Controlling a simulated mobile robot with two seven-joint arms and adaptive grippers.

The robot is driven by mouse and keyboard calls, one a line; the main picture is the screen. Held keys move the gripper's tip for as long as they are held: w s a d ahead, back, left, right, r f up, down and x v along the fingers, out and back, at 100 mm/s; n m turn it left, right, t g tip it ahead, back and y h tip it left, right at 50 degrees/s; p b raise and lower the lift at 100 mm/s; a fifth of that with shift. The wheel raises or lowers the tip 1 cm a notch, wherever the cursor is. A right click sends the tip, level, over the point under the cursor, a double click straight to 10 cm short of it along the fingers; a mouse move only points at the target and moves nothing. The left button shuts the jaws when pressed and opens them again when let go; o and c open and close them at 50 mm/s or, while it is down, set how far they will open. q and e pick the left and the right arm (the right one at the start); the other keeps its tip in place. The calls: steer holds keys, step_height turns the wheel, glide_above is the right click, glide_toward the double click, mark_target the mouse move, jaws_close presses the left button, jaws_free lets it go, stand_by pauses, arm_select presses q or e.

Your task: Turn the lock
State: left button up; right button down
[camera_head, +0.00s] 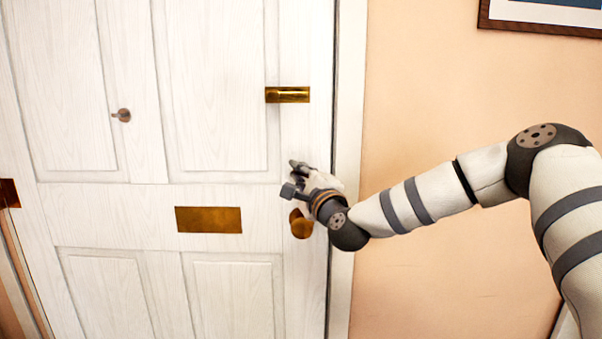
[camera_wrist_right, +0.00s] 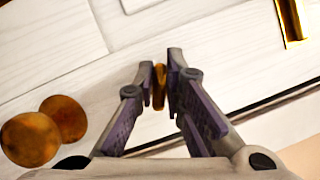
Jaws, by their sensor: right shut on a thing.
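The lock (camera_wrist_right: 159,88) is a small brass turn piece on the white panelled door (camera_head: 215,80). In the right wrist view it shows between the fingertips of my right gripper (camera_wrist_right: 164,80), which is shut on it. In the head view my right gripper (camera_head: 292,178) is at the door's right edge, just above the round brass knob (camera_head: 301,226), and it hides the lock there. The knob also shows at the lower left of the wrist view (camera_wrist_right: 30,139). My left gripper is in neither view.
A brass rectangular fitting (camera_head: 288,95) is on the door above my right gripper. A brass plate (camera_head: 208,219) and a small hook-like fitting (camera_head: 121,115) are further left. The white door frame (camera_head: 346,120) and peach wall (camera_head: 430,90) are on the right, with a picture frame (camera_head: 540,25) above.

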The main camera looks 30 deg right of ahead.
steer(key=shift+f+n+g+y, duration=0.15)
steer(key=shift+n+g, duration=0.25)
steer(key=shift+n, duration=0.65)
steer(key=shift+f+n+g+y, duration=0.15)
steer(key=shift+n+g, duration=0.25)
steer(key=shift+n, duration=0.65)
steer(key=c, duration=1.7)
jaws_free()
steer(key=shift+r, duration=0.1)
steer(key=s, duration=0.4)
steer(key=s+a, duration=0.1)
steer(key=s, duration=0.3)
steer(key=s+a, duration=0.1)
steer(key=s, duration=0.2)
steer(key=shift+s, duration=0.4)
